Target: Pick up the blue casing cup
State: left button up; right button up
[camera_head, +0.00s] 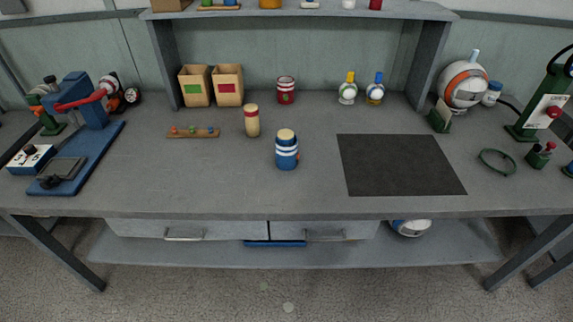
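The blue casing cup (286,156) stands upright near the middle of the grey workbench. It has white bands, and a cream round top shows at its upper end. A small brown-orange bit shows at its right side. Neither of my grippers is in this view, and nothing is touching the cup.
A cream and red cylinder (252,122) stands just behind and left of the cup. A wooden strip with small coloured pieces (193,133) lies farther left. A dark mat (397,165) lies to the right. A blue press (86,120) stands at the left. The bench in front is clear.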

aim_at(285, 156)
jog(key=k, duration=0.35)
jog(key=z, duration=1.3)
jog(key=i, duration=1.2)
jog(key=u, duration=2.45)
